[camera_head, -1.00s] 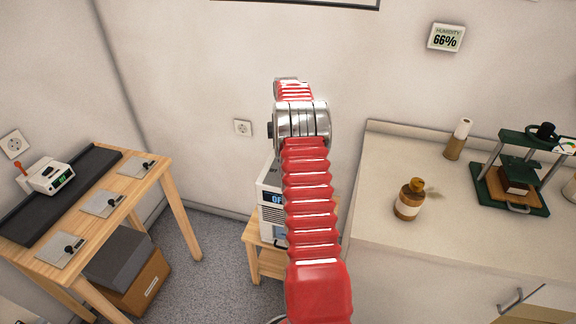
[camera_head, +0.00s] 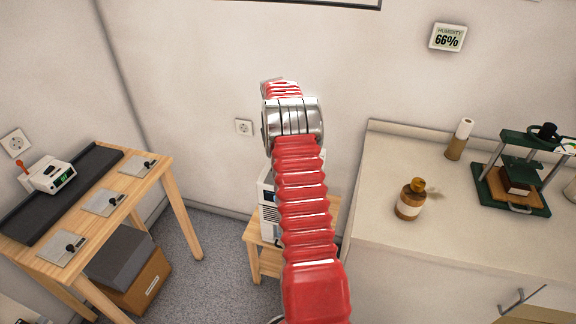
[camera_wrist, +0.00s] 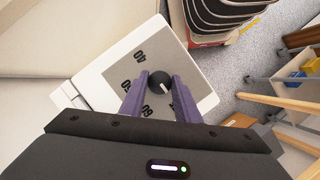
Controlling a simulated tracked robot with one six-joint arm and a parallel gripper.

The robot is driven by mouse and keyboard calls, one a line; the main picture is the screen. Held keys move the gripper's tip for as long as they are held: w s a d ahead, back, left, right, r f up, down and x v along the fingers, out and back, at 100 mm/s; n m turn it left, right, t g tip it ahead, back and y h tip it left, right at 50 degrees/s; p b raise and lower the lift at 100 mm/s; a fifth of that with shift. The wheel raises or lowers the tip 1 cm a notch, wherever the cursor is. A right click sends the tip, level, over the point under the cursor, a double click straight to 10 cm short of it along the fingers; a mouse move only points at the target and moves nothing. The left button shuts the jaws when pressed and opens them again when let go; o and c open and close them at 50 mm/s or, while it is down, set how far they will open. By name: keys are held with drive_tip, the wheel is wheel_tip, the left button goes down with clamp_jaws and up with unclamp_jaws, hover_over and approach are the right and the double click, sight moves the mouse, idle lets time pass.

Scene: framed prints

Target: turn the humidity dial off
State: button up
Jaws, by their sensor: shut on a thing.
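The humidity dial (camera_wrist: 159,82) is a dark round knob with a pale pointer line, on a grey panel marked with numbers such as 40, 60 and 80. My gripper (camera_wrist: 160,86) is shut on the dial, one purple finger on each side. The dial is on a white device (camera_wrist: 95,83), which is mostly hidden behind my red arm in the head view (camera_head: 268,190). The pointer line slants toward the lower right in the wrist view. The gripper itself is hidden in the head view.
The device stands on a small wooden stand (camera_head: 256,262) between a wooden table (camera_head: 170,178) and a white counter (camera_head: 390,250). A brown bottle (camera_head: 408,203) and a green press (camera_head: 512,205) are on the counter. A wall display (camera_head: 448,37) reads humidity 66%.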

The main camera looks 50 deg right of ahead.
drive_tip(key=shift+s+d, duration=0.1)
drive_tip(key=shift+s, duration=0.05)
drive_tip(key=o, duration=0.8)
drive_tip(key=shift+c, duration=0.2)
drive_tip(key=shift+o, duration=1.3)
